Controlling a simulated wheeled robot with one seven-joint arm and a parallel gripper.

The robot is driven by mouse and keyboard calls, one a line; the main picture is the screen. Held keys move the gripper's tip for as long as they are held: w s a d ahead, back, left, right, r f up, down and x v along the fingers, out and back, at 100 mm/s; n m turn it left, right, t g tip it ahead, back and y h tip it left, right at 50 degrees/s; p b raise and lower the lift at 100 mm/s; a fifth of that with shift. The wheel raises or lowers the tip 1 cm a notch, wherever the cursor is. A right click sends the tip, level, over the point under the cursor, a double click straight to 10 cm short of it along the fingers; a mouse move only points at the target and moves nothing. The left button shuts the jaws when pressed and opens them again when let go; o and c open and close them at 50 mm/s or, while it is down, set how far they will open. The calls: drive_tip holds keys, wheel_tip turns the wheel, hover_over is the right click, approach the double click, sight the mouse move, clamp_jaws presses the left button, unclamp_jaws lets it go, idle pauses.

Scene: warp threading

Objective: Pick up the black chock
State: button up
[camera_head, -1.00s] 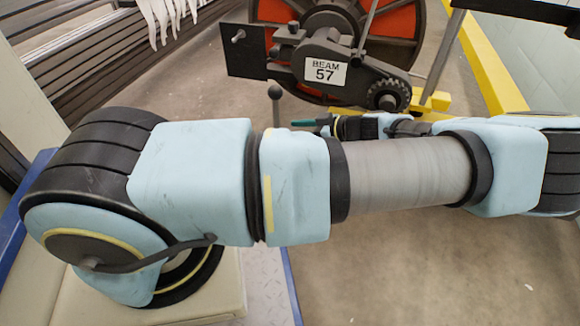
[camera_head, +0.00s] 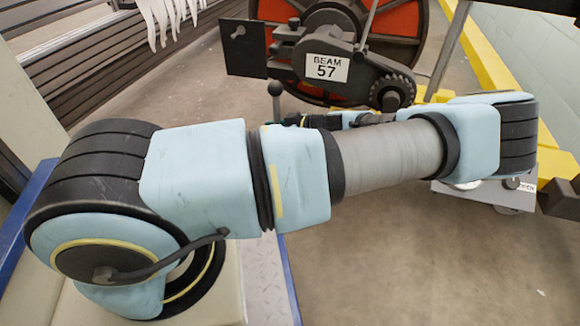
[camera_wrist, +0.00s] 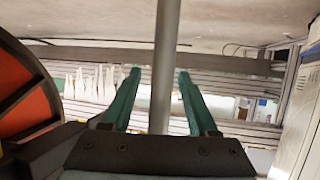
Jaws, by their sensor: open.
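My gripper is open, with two green fingers spread apart in the wrist view (camera_wrist: 158,74). A grey upright post (camera_wrist: 167,45) shows between the fingers; I cannot tell how far beyond them it stands. Nothing is held. In the head view the gripper end is mostly hidden behind my own forearm. I cannot clearly make out the black chock. A dark block (camera_head: 560,199) shows at the right edge of the head view, beside the yellow rail; I cannot tell if it is the chock.
The beam stand, with a red and black wheel (camera_head: 395,50) and a "BEAM 57" label (camera_head: 327,68), stands at the back. A knobbed lever (camera_head: 275,90) is in front of it. A grey wheeled platform (camera_head: 480,192) is at right. The floor (camera_head: 430,265) in front is clear.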

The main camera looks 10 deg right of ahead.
clamp_jaws()
idle(0.3)
drive_tip(key=shift+r, duration=0.1)
idle(1.0)
